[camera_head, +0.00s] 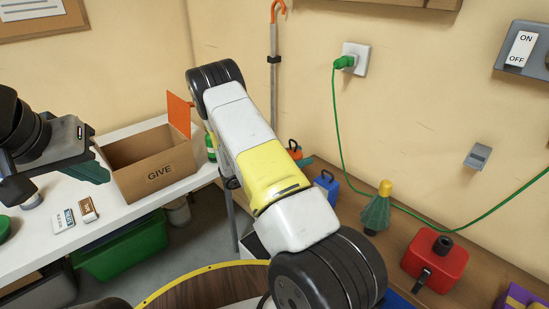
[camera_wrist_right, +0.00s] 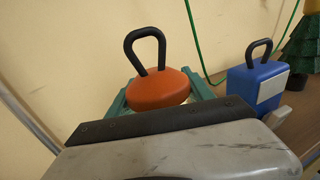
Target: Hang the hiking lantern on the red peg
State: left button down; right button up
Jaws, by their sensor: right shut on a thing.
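An orange body with a black loop handle, seemingly the hiking lantern (camera_wrist_right: 160,90), sits between the green fingers of my right gripper (camera_wrist_right: 161,94) in the right wrist view. The gripper is shut on it, with the loop standing up above. In the head view, the orange lantern (camera_head: 295,152) shows small beyond my right forearm, which hides part of that area. I cannot tell whether its base touches the bench. My left gripper (camera_head: 93,168) is at the left, near the cardboard box, with nothing visible in it. I do not see a red peg in either view.
A blue block with a black loop (camera_head: 327,187) stands right of the lantern, beside a green tree ornament (camera_head: 376,214) and a red can (camera_head: 435,262). A cardboard GIVE box (camera_head: 155,178) stands on the white table (camera_head: 120,214). A green cord (camera_head: 345,150) hangs along the wall.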

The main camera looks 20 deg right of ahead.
jog(key=shift+r, duration=0.3)
jog(key=shift+r, duration=4.45)
jog(key=shift+r, duration=0.25)
notch_tip(320, 180, up, 7)
jog(key=s+a+f+n+t+y, duration=0.1)
jog(key=a+f+t, duration=0.4)
jog(key=a, duration=0.5)
jog(key=s+a+f+n+t+y, duration=0.1)
jog(key=a+f+n+t+y, duration=0.2)
jog(key=a+f, duration=0.7)
jog(key=n+t, duration=0.2)
jog(key=n, duration=0.1)
jog(key=shift+a+f, duration=0.2)
